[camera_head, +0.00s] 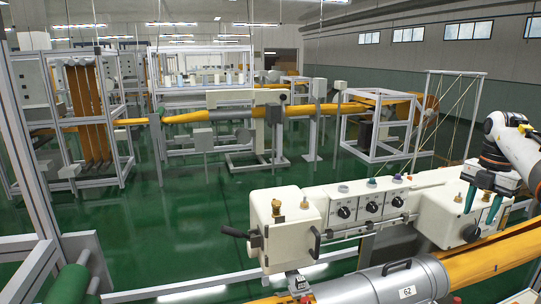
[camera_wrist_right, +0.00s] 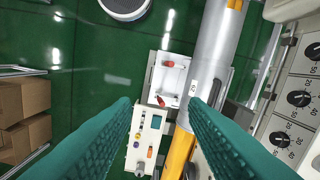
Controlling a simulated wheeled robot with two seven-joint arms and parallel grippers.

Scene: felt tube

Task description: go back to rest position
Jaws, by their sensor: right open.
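My right arm comes in from the right edge in the head view. Its gripper (camera_head: 480,210) has teal fingers that are apart, with nothing between them. It hangs at the right end of the white control housing. In the right wrist view the two teal ribbed fingers of this gripper (camera_wrist_right: 158,102) are spread wide. Below them show a silver metal cylinder (camera_wrist_right: 209,60) and an orange felt band (camera_wrist_right: 179,152). My left gripper is not in view.
A white housing with dials (camera_head: 345,211) and a dark side handle stands behind the cylinder. A small white box with red handles (camera_wrist_right: 168,80) lies beside the cylinder. Cardboard boxes (camera_wrist_right: 28,112) sit at the left in the wrist view. Green floor (camera_head: 185,235) is open at the left.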

